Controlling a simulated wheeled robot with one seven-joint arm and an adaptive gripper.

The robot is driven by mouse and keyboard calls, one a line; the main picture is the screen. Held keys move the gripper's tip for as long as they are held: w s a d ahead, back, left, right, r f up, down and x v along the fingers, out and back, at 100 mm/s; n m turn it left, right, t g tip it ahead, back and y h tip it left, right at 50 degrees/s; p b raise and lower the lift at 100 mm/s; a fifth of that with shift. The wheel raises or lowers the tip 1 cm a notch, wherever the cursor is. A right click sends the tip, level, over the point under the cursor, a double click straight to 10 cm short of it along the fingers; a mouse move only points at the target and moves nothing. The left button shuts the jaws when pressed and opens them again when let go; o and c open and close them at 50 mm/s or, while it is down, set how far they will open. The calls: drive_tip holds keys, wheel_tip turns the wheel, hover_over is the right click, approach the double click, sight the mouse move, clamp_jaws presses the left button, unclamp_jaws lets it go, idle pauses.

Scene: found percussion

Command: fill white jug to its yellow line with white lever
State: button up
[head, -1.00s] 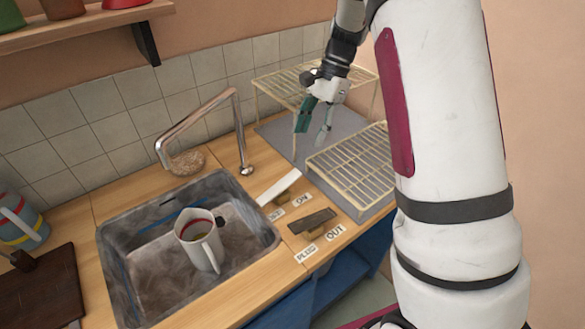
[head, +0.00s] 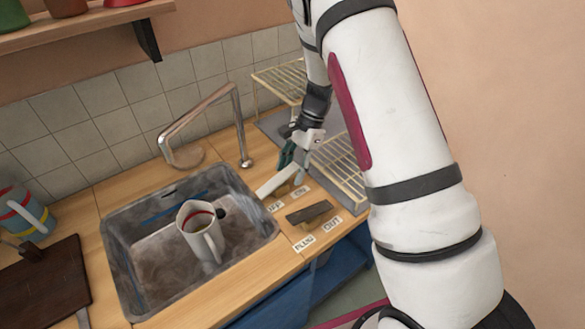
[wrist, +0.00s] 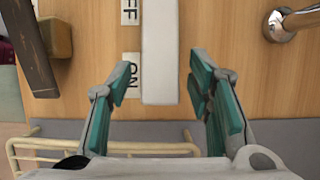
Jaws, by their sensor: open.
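The white jug (head: 207,248) stands upright in the sink, its handle toward the front right. The white lever (head: 270,187) lies on the counter right of the sink, beside OFF and ON labels. My gripper (head: 293,158) is at the lever's far right end. In the wrist view the white lever (wrist: 160,45) reaches between the fingertips of my open gripper (wrist: 158,80), with a gap on each side; I cannot tell contact from height.
The tap (head: 235,115) arches over the sink (head: 112,245); no stream shows. A dark lever (head: 310,212) by PLUG and OUT labels sits nearby. A wire rack (head: 340,165) is right of my gripper. A striped jug (head: 28,215) and dark board (head: 45,275) are left.

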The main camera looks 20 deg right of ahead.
clamp_jaws()
drive_tip(key=shift+w+d+f+y+b, duration=0.1)
drive_tip(key=shift+f+y+b, duration=0.25)
drive_tip(key=shift+b, duration=0.25)
drive_tip(key=shift+y+b, duration=0.25)
drive_tip(key=shift+b, duration=0.1)
unclamp_jaws()
drive_tip(key=shift+r, duration=0.1)
